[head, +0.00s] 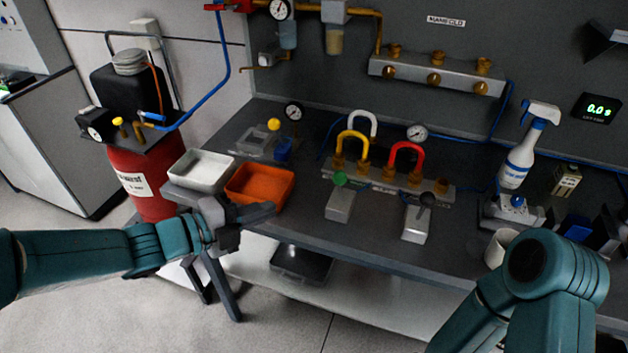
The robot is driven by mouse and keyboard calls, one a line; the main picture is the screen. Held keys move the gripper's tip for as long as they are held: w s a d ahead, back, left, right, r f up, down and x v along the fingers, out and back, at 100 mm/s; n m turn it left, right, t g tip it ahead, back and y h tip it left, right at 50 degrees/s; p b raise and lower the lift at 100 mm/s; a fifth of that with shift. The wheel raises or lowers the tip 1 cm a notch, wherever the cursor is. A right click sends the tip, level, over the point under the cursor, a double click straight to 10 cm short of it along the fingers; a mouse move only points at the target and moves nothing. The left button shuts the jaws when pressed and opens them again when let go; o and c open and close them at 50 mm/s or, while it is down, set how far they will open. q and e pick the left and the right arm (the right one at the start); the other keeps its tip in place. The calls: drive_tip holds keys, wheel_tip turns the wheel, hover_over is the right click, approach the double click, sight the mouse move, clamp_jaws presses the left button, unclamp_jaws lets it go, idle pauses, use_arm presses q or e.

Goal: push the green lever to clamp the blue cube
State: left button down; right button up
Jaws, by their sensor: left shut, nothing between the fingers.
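The green lever (340,179) shows as a round green knob on a pale grey block (340,206) near the bench's front edge. A small blue block (284,149), which looks like the blue cube, sits farther back to the left, beside a grey fixture (255,145) with a yellow knob (274,124). Whether anything grips it is too small to tell. My left gripper (262,211) is shut and empty at the bench's front edge, just in front of the orange tray and left of the green lever, apart from it. My right arm shows at lower right; its gripper is not in view.
A white tray (203,170) and an orange tray (262,187) stand at the bench's left end. A black-knobbed block (417,222) sits right of the green lever. Yellow, white and red hoops stand behind. A spray bottle (520,160) and white cup (499,247) are right.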

use_arm(q)
wheel_tip(320, 180, up, 2)
drive_tip(key=p, duration=0.2)
approach(334, 180)
drive_tip(key=x, duration=0.7)
drive_tip(key=shift+p, duration=0.3)
